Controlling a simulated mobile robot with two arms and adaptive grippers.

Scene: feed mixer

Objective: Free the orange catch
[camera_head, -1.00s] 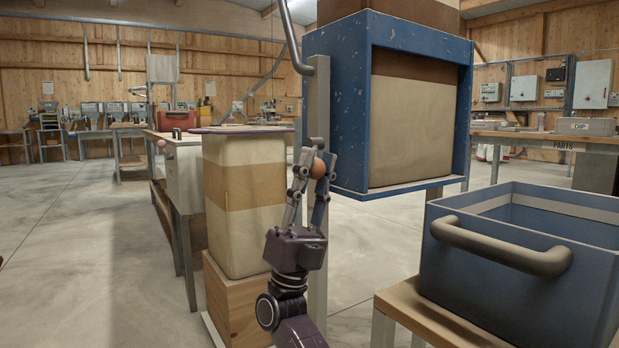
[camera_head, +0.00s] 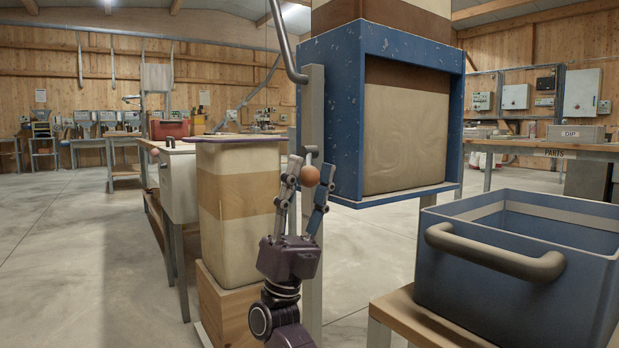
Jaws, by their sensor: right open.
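My right gripper (camera_head: 308,170) comes up from below, pointing upward. My left gripper is not in view.
A blue hopper frame (camera_head: 345,110) hangs right of the post. A banded beige container (camera_head: 238,220) stands on a wooden block (camera_head: 232,310) at left. A blue bin with a grey handle (camera_head: 520,290) stands on a low bench at right. Open floor lies at left.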

